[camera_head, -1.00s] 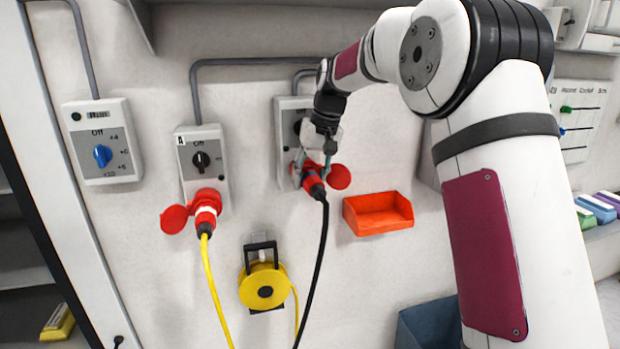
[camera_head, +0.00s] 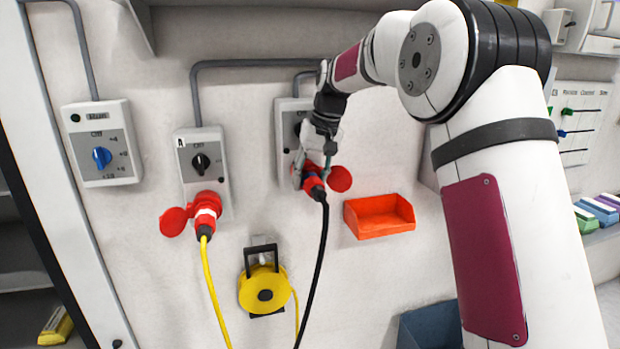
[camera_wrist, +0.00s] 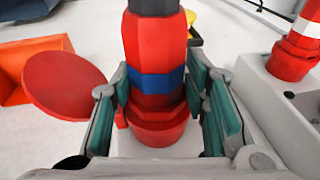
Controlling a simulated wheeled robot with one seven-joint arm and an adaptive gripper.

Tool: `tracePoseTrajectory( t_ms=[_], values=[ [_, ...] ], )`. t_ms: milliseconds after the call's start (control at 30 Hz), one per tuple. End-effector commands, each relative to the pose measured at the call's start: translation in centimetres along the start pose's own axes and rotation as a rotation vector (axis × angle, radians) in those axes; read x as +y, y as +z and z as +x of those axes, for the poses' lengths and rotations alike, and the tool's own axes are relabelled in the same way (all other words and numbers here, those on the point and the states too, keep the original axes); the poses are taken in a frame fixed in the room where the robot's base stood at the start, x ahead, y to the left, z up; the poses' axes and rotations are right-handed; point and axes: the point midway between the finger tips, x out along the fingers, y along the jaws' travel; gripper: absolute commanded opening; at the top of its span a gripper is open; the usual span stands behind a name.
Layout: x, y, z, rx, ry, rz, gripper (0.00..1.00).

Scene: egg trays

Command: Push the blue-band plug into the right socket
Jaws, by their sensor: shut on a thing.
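The blue-band plug (camera_wrist: 155,84) is red with a blue ring, and a black cable hangs from it in the head view. My gripper (camera_wrist: 162,115) is shut on it, with teal finger pads on both sides. The plug's front end is at the red collar of the right socket (camera_wrist: 158,133); I cannot tell how deep it sits. In the head view the plug (camera_head: 314,187) and my gripper (camera_head: 312,172) are at the right socket box (camera_head: 286,135). The socket's round red lid (camera_head: 340,179) is swung open to the right.
The left socket box (camera_head: 203,160) holds a red and white plug (camera_head: 206,211) with a yellow cable. A blue-knob box (camera_head: 102,145) is at far left. An orange bin (camera_head: 379,216) hangs right of the socket, and a yellow reel (camera_head: 264,290) hangs below.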

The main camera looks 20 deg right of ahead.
Motion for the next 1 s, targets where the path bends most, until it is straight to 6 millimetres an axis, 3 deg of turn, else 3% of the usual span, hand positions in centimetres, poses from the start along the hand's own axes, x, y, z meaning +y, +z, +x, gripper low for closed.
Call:
tracePoseTrajectory(
  t_ms=[67,100,200,500,633,1000],
  values=[
    [0.0,-0.1,-0.1,0.003,0.000,0.000,0.30],
    [0.0,-0.1,-0.1,0.003,0.000,0.000,0.46],
    [0.0,0.0,-0.1,0.002,0.000,0.000,0.65],
    [0.0,0.0,0.0,-0.001,0.000,0.000,0.65],
    [0.0,0.0,-0.9,0.000,0.000,0.000,0.65],
    [0.0,-0.1,-8.0,0.004,0.000,0.000,0.65]
  ],
)
